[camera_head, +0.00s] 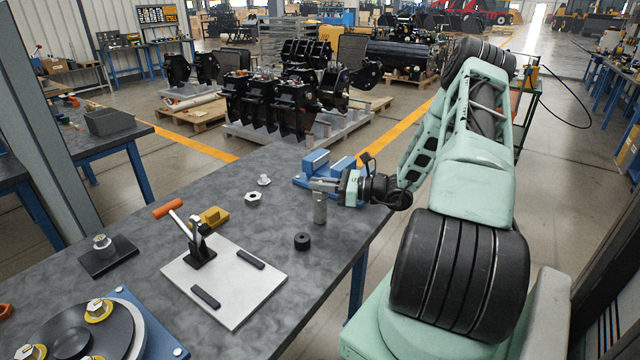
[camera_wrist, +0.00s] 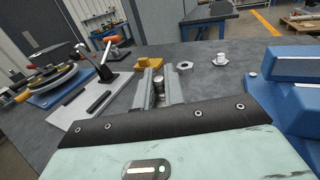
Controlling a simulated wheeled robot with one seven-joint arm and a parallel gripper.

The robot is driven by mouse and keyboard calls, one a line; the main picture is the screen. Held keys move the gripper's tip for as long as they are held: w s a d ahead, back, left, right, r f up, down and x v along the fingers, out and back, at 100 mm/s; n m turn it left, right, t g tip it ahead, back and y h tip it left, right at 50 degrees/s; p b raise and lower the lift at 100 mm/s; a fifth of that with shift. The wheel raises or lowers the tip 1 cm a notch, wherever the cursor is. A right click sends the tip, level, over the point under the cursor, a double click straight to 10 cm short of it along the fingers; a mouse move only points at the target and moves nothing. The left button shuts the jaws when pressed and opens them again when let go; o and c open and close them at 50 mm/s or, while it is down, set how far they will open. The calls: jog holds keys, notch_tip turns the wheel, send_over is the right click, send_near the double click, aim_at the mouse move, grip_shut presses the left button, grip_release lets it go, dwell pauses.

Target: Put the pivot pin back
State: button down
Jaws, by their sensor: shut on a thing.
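My gripper (camera_head: 322,187) is over the right part of the grey table. It is shut on the pivot pin (camera_head: 320,208), a plain grey metal cylinder hanging upright below the fingers. I cannot tell whether its lower end touches the tabletop. In the wrist view the fingers of my gripper (camera_wrist: 158,88) close around the pin (camera_wrist: 158,91), and only a bit of it shows between them. A black ring (camera_head: 302,241) lies on the table just in front and to the left of the pin.
A blue vise (camera_head: 318,163) stands right behind my gripper. A hex nut (camera_head: 253,197), a flanged plug (camera_head: 264,180) and a yellow block (camera_head: 213,217) lie to the left. A pale plate (camera_head: 235,300) carries an orange-handled clamp (camera_head: 200,243). A round turntable (camera_head: 110,335) stands front left.

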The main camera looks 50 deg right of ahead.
jog(key=c, duration=1.5)
grip_release()
jog(key=shift+f, duration=0.1)
